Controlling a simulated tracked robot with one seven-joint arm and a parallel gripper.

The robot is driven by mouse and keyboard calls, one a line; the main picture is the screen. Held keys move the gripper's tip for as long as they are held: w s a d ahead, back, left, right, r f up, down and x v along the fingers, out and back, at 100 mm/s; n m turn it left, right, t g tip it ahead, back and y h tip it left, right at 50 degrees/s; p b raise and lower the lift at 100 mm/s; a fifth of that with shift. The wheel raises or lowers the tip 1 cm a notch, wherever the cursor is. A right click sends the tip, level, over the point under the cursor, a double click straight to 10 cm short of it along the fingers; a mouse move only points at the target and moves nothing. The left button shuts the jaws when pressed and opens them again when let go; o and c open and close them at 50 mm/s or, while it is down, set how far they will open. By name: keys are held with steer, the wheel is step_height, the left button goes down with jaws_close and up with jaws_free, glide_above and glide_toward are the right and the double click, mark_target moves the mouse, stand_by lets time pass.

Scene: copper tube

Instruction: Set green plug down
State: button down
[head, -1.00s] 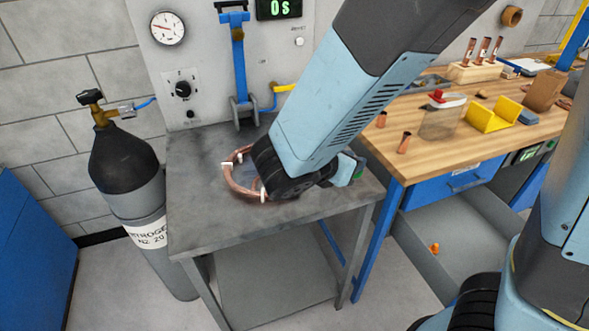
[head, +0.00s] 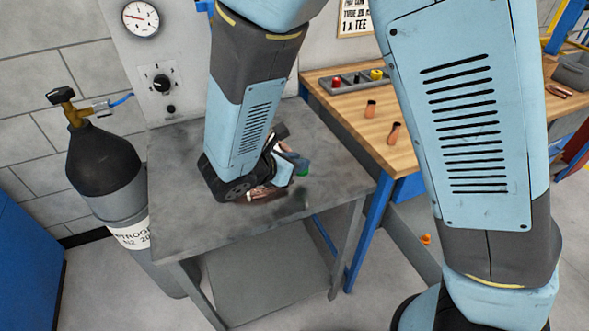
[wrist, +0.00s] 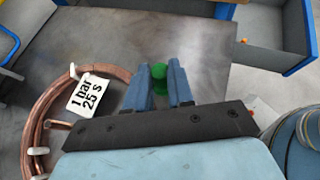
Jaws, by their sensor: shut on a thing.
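The green plug (wrist: 159,72) is between the fingertips of my gripper (wrist: 159,86) in the wrist view, with its round green end showing past them. My gripper is shut on it, over the grey metal bench (wrist: 190,35). In the head view the plug is a small green spot (head: 303,170) at the tip of my gripper (head: 295,163), above the right part of the bench. I cannot tell whether the plug touches the bench top. The copper coil (wrist: 38,120) lies left of my gripper in the wrist view; my arm hides most of it in the head view.
A white tag (wrist: 90,94) reading "1 bar 25 s" lies by the coil. A dark nitrogen cylinder (head: 105,165) stands left of the bench. A wooden workbench (head: 345,105) with copper fittings stands to the right. The bench's front left top (head: 180,225) is clear.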

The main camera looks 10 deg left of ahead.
steer(key=shift+w+a+f, duration=0.15)
steer(key=shift+f, duration=0.1)
steer(key=f, duration=0.2)
steer(key=shift+s+f, duration=0.2)
steer(key=shift+f, duration=0.35)
steer(key=c, duration=1)
jaws_free()
steer(key=shift+w+f, duration=0.1)
steer(key=shift+w, duration=0.05)
steer(key=shift+a, duration=0.1)
steer(key=shift+s+a+r, duration=0.2)
steer(key=shift+r, duration=0.05)
steer(key=v, duration=1.1)
steer(key=shift+s+r, duration=0.1)
steer(key=shift+r, duration=0.05)
